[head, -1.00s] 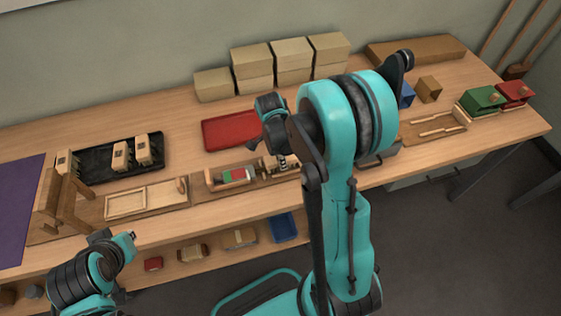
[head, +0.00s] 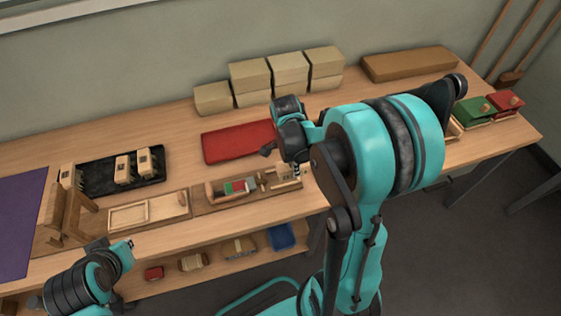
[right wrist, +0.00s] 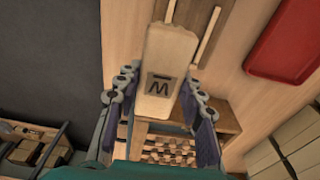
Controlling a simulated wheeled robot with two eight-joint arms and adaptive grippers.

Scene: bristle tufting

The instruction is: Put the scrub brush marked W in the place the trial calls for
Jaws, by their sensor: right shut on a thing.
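The pale scrub brush marked W (right wrist: 165,75) is between the fingers of my right gripper (right wrist: 162,105) in the right wrist view, its dark letter facing the camera. My right gripper (head: 290,165) is shut on it, above the right end of the wooden board with the small red-and-green-marked tray (head: 236,188) in the head view. The arm hides part of the brush there. My left gripper (head: 120,252) is low at the left, by the table's front edge; its fingers are too small to judge.
A black tray (head: 95,185) with pale marked blocks (head: 123,168) is at the left, near a purple mat (head: 18,220). A red tray (head: 225,145) lies behind the right gripper. Pale boxes (head: 250,75) stand along the wall. Green (head: 474,108) and red (head: 503,101) items are at the right.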

